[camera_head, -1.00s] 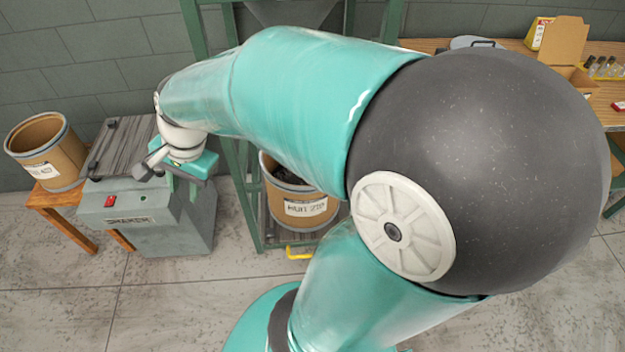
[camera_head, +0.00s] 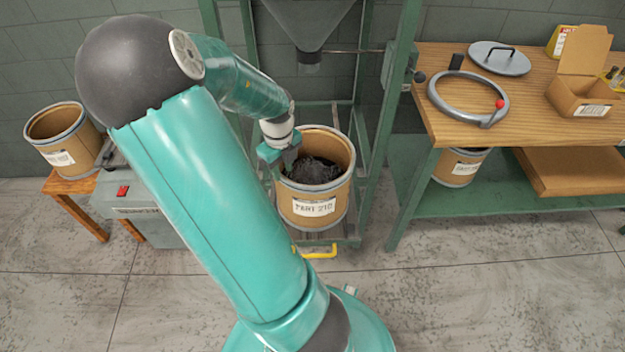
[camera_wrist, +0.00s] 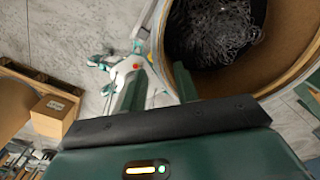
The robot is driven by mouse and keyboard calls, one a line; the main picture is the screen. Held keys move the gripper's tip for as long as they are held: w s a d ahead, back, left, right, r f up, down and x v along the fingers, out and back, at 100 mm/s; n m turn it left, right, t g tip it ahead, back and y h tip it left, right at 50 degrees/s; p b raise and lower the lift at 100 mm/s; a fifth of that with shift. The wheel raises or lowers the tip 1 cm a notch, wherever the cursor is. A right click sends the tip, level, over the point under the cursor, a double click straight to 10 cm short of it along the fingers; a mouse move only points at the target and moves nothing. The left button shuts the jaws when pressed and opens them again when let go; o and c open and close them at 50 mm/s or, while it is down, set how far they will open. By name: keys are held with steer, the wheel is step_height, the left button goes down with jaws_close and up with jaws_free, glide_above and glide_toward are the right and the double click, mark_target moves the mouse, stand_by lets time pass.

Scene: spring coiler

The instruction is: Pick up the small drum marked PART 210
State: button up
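The drum marked PART 210 (camera_head: 314,222) is a brown fibre drum with grey rims and a white label. It stands upright and open on the cart under the hopper, with dark wire-like pieces (camera_head: 314,171) inside. My gripper (camera_head: 289,166) is at the drum's left rim, pointing down. In the wrist view, the drum's rim and inner wall (camera_wrist: 290,48) fill the upper right. There my gripper's two green fingers (camera_wrist: 157,88) are apart, with the rim by the gap between them. I cannot tell whether either finger touches the wall.
Another drum (camera_head: 62,143) sits on a wooden stool at left, beside a grey machine (camera_head: 125,212). A third drum (camera_head: 458,168) is under the bench (camera_head: 432,118) at right. The bench holds a lid (camera_head: 500,60), a clamp ring (camera_head: 440,106) and a box (camera_head: 575,103). Green frame posts (camera_head: 378,140) flank the marked drum.

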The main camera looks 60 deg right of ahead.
step_height(320, 180, down, 9)
steer(key=shift+d+r, duration=0.2)
jaws_close()
steer(key=shift+d, duration=0.1)
stand_by(1.5)
